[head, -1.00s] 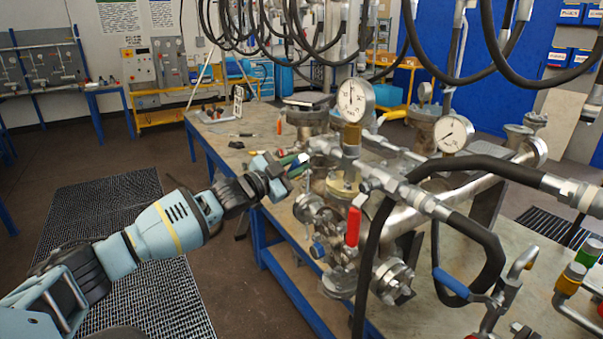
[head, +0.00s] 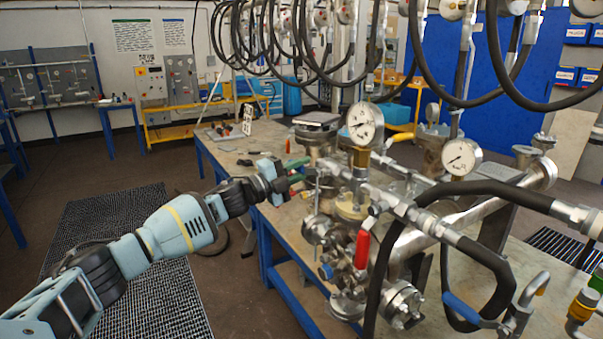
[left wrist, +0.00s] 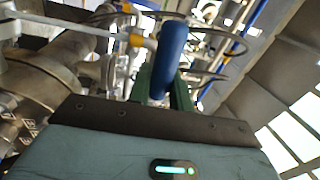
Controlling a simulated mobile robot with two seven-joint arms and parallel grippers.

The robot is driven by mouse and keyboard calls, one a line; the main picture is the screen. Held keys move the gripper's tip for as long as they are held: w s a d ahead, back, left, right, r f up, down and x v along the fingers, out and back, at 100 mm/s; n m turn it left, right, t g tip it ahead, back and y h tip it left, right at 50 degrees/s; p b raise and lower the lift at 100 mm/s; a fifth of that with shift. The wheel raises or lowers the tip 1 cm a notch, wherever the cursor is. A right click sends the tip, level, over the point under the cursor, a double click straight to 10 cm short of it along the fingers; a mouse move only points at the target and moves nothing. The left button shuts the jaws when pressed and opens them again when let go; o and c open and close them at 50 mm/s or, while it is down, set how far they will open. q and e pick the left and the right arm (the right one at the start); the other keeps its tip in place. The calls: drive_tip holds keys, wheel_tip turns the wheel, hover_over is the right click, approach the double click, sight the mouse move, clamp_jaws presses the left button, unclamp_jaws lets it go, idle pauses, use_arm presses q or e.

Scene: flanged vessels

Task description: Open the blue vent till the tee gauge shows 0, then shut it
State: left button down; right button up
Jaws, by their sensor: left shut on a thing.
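My left gripper (head: 284,178) is beside the flanged vessel's fittings, at their left. In the left wrist view the blue vent handle (left wrist: 170,52) stands between its green fingers (left wrist: 172,98), and the gripper is shut on it. In the head view the handle is mostly hidden by the gripper. The round white gauge (head: 365,123) stands on a brass fitting above the tee. Its needle seems to point to the lower left; the figures are too small to read. My right gripper is not in view.
A second gauge (head: 461,157) stands to the right. A red lever (head: 362,249), a blue lever (head: 461,307) and thick black hoses (head: 490,192) crowd the front of the vessel. More hoses hang above.

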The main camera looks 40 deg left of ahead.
use_arm(q)
drive_tip(key=shift+r+m, duration=0.3)
drive_tip(key=shift+m, duration=0.3)
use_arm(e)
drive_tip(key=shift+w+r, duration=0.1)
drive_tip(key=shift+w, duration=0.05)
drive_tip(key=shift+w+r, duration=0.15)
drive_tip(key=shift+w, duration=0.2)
use_arm(q)
drive_tip(key=c, duration=1.3)
unclamp_jaws()
drive_tip(key=shift+s, duration=0.1)
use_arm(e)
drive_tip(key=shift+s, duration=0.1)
